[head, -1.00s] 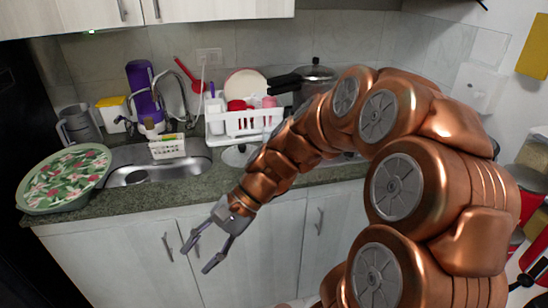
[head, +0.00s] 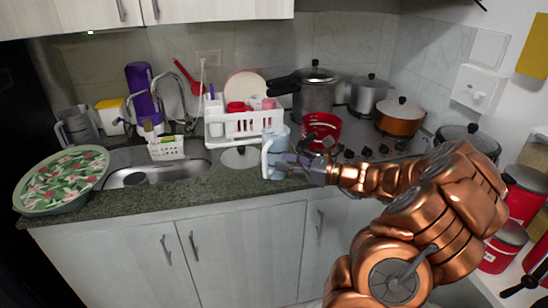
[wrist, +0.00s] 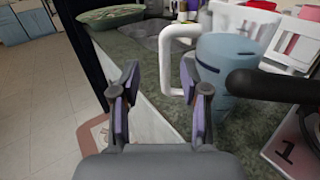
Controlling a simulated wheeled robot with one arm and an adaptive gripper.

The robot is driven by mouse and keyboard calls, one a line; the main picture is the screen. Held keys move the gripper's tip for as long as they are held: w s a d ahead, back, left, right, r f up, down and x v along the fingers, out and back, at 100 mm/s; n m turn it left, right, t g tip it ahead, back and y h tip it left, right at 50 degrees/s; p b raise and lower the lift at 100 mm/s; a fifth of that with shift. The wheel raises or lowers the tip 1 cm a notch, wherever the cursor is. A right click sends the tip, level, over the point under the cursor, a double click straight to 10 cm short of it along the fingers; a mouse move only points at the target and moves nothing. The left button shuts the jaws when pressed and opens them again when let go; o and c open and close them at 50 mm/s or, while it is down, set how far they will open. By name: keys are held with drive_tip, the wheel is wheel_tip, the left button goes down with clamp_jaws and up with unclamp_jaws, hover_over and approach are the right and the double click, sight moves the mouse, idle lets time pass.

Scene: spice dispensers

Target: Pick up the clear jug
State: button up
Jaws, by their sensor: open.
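A pale blue, see-through-looking jug (head: 273,158) with a white handle stands upright on the counter in front of the dish rack. It also shows in the wrist view (wrist: 226,62), its handle on the left side. A second, greyish clear jug (head: 78,128) stands at the far left behind the green tray; I cannot tell which is meant. My gripper (head: 289,164) is beside the blue jug's right side in the head view. In the wrist view my gripper (wrist: 156,100) is open and empty, its right finger close to the jug and handle; contact is unclear.
A dark pan handle (wrist: 275,85) juts in close on the right in the wrist view. A white dish rack (head: 247,125) stands behind the jug. A red pot (head: 321,130) is to its right. The sink (head: 140,176) lies left.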

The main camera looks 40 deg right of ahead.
sight(265, 156)
drive_tip(key=shift+x, duration=0.95)
drive_tip(key=shift+d+p+x, duration=0.2)
drive_tip(key=shift+p+x, duration=0.75)
drive_tip(key=shift+x, duration=1.75)
drive_tip(key=shift+w, duration=0.1)
clamp_jaws()
